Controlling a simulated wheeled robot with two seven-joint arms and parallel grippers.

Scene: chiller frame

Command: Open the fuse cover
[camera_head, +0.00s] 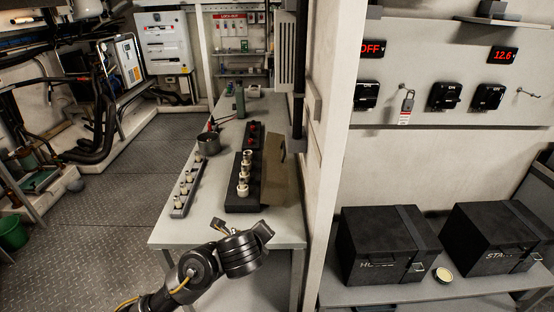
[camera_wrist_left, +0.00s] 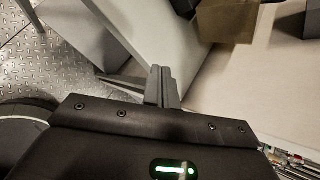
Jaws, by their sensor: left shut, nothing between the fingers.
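The fuse box (camera_head: 239,205) is a long black case on the grey workbench, with a row of pale cylindrical fuses (camera_head: 244,175) exposed in it. A brownish panel (camera_head: 279,168), which looks like the fuse cover, stands raised along the box's right side, apart from the fuses. My left arm reaches in from the bottom, in front of the box's near end. In the left wrist view my left gripper (camera_wrist_left: 162,88) is shut and empty, with its two fingers together. A brown block-like part (camera_wrist_left: 228,20) lies beyond the fingertips; I cannot tell if it is the cover. My right gripper is not in view.
A grey strip with several fuses (camera_head: 185,188) lies left of the box. A wall post (camera_head: 322,140) bounds the bench's right side. Two black cases (camera_head: 385,245) (camera_head: 492,238) sit on the right shelf.

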